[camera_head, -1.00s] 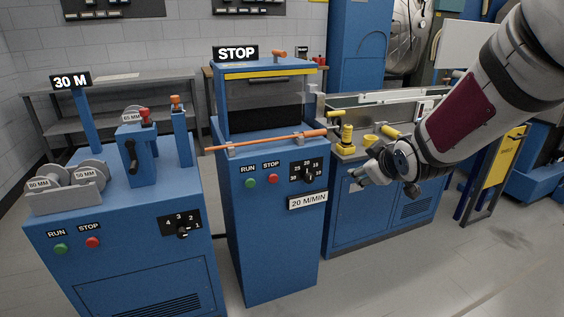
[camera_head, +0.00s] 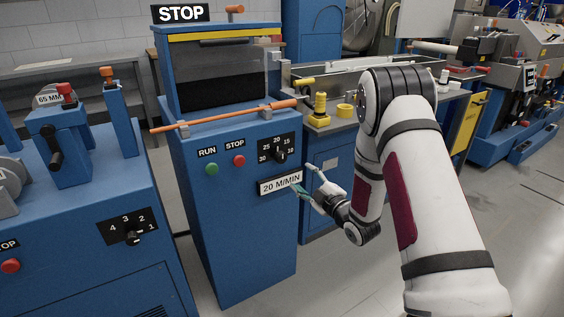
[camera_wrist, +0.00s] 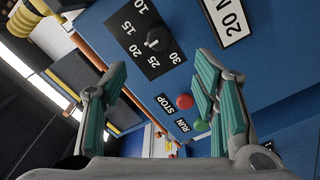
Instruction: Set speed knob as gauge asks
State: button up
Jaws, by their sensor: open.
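The black speed knob (camera_head: 281,155) sits on a black dial plate (camera_head: 265,155) marked 10 to 30 on the middle blue machine's front. Its exact setting is too small to read. A white sign (camera_head: 280,184) reading "20 M/MIN" is just below the dial. My gripper (camera_head: 302,178) is open and empty, to the right of the dial and in front of the sign's right end. In the wrist view, the knob (camera_wrist: 157,39) shows ahead of and above the gap between my open fingers (camera_wrist: 160,68), apart from them.
The green RUN button (camera_head: 211,169) and red STOP button (camera_head: 238,160) are left of the dial. An orange bar (camera_head: 225,116) runs across the machine above them. A STOP sign (camera_head: 181,13) tops it. Another machine's dial (camera_head: 127,226) is at left.

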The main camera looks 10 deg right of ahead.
aim_at(282, 159)
jog(key=b+x, duration=0.2)
jog(key=x, duration=1.1)
jog(key=shift+w, duration=0.1)
jog(key=c, duration=1.2)
